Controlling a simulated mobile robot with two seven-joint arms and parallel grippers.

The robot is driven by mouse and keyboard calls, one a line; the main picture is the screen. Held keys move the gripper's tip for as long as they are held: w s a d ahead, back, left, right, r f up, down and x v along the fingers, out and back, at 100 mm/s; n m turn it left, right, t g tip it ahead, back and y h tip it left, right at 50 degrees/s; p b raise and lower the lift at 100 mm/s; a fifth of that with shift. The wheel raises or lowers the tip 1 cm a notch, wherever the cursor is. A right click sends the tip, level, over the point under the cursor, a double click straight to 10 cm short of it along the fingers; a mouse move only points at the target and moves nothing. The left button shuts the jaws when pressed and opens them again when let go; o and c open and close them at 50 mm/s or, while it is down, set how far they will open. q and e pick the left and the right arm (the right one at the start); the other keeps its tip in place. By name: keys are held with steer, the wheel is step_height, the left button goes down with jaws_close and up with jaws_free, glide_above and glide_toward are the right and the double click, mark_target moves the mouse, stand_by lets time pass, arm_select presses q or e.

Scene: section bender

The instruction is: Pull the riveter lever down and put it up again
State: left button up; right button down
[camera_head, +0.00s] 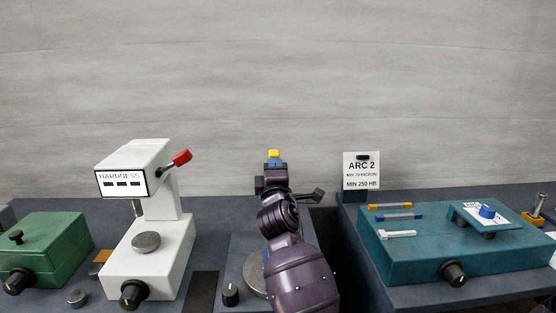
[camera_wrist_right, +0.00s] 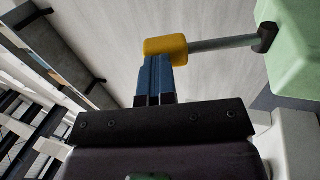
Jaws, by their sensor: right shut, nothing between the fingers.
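The riveter lever has a yellow grip on a grey rod, seen in the wrist view (camera_wrist_right: 165,48). The rod runs right to a dark pivot on a pale green body (camera_wrist_right: 292,45), likely the riveter. In the head view the yellow grip (camera_head: 274,153) shows just above my right gripper (camera_head: 274,161), and my purple arm hides most of the machine. My right gripper's blue fingers (camera_wrist_right: 154,62) are shut with nothing between them, their tips at the grip's edge. I cannot tell whether they touch it. My left gripper is not in view.
A white hardness tester (camera_head: 150,235) with a red-tipped lever stands left of my arm. A green box (camera_head: 50,250) is farther left. A teal box (camera_head: 440,250) and an ARC 2 sign (camera_head: 362,171) stand on the right. A black knob (camera_head: 230,294) is beside my arm.

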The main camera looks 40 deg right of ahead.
mark_target(274, 152)
steer(key=w+d+r+g+p, duration=0.1)
steer(key=p, duration=0.2)
steer(key=shift+w+r, duration=0.3)
steer(key=shift+w, duration=0.05)
steer(key=shift+w+d+r, duration=0.15)
steer(key=shift+w+d, duration=0.05)
steer(key=shift+w, duration=0.1)
steer(key=x, duration=0.3)
steer(key=shift+w, duration=0.2)
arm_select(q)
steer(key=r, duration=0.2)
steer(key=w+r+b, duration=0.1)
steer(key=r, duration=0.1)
arm_select(e)
steer(key=w+d, duration=0.2)
steer(key=shift+w, duration=0.35)
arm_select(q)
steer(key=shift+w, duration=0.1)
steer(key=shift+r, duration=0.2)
